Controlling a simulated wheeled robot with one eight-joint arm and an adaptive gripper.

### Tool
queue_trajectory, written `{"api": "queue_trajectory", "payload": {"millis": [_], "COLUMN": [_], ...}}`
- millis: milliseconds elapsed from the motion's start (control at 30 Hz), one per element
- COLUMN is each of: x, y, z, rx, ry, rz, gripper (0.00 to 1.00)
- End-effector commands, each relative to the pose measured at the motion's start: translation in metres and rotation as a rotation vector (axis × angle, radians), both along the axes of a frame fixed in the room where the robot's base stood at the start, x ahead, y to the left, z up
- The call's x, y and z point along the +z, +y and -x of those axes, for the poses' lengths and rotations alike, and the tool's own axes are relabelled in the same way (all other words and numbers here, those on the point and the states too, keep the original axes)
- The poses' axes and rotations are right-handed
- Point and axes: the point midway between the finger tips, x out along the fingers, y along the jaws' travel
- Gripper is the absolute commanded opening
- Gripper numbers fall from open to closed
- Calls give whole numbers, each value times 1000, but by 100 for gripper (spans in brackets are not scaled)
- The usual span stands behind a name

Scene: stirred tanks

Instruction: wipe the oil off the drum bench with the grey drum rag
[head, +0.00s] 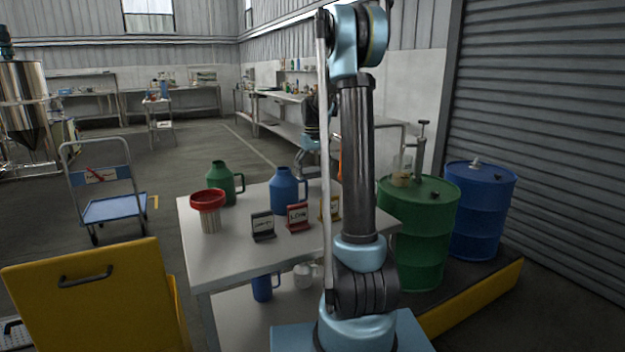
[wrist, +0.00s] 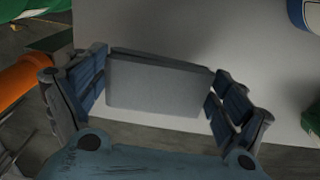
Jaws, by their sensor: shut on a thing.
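My gripper (wrist: 158,95) is shut on a grey, flat-sided folded piece, which looks like the grey drum rag (wrist: 155,85), held between its blue finger pads. In the head view my gripper is mostly hidden behind my own arm, near the bench's far edge. The drum bench (head: 230,250) is a pale grey table beside the drums; its top also shows in the wrist view (wrist: 250,75), below the rag. A soft dark patch shows on the top near the rag; I cannot tell oil from shadow. Whether the rag touches the bench is unclear.
A green jug (head: 223,185), a blue jug (head: 284,190), a red funnel-topped container (head: 208,205) and small sign stands (head: 298,217) occupy the bench. Green (head: 418,220) and blue (head: 480,205) drums stand right. An orange part (wrist: 28,82) lies close left of my gripper.

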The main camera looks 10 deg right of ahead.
Motion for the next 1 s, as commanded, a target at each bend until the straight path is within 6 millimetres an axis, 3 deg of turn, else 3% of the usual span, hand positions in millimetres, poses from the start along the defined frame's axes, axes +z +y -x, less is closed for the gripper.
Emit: {"api": "queue_trajectory", "payload": {"millis": [400, 1000], "x": [36, 39], "y": [2, 1], "z": [0, 0], "rx": [2, 1], "ry": [0, 0], "rz": [0, 0], "gripper": [61, 61]}}
